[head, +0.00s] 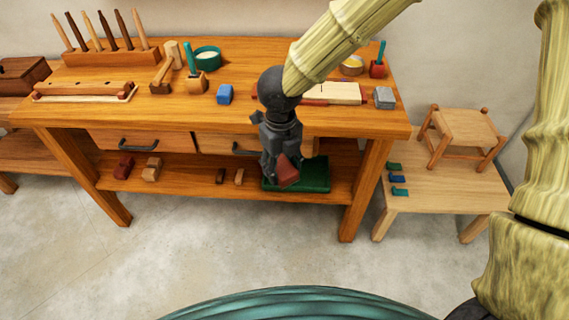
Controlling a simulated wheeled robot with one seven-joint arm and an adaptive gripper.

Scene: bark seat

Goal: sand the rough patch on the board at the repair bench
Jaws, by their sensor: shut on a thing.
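A pale board (345,93) lies on the repair bench (190,110), right of the middle. My arm and gripper hide its left part, and I cannot make out the rough patch. My gripper (280,164) points down in front of the bench's front edge. It is shut on a red-brown block (289,172), which is tilted and shows against the lower shelf. A grey block (384,97) stands at the bench's right end, beside the board. A blue block (225,94) stands left of my arm.
A green tray (318,175) lies on the lower shelf behind the held block. A wooden mallet (161,76), a teal bowl (207,58) and a tool rack (110,55) crowd the bench's left and back. A low table (440,185) with a stool (465,132) stands right. The floor in front is clear.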

